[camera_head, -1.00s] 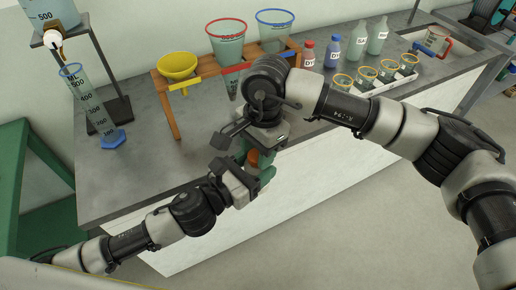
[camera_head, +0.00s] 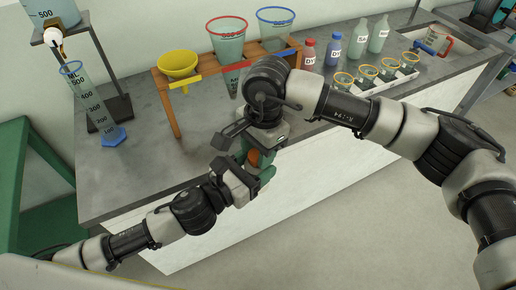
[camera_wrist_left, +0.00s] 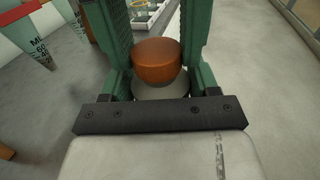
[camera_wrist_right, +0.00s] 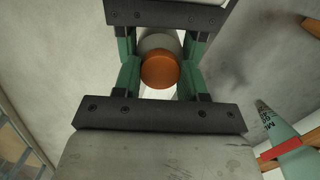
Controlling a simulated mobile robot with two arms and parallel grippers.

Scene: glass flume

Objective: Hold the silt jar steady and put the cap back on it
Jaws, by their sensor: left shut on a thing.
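The orange cap (camera_head: 254,157) shows between my two grippers in front of the bench. The cap also shows in the left wrist view (camera_wrist_left: 157,60) and the right wrist view (camera_wrist_right: 160,70). The pale grey silt jar shows in part against the cap in the left wrist view (camera_wrist_left: 160,91) and right wrist view (camera_wrist_right: 159,42). My left gripper (camera_head: 252,171) is shut on the jar. My right gripper (camera_head: 258,148) has its green fingers on either side of the cap; whether they grip it is unclear. Whether the cap is fully seated is hidden.
The grey bench (camera_head: 135,180) lies behind my grippers. A wooden rack (camera_head: 171,112) holds a yellow funnel (camera_head: 178,65) and cones. Several bottles and a white tray (camera_head: 385,87) of cups stand right. A graduated cylinder (camera_head: 88,100) stands left. The floor in front is clear.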

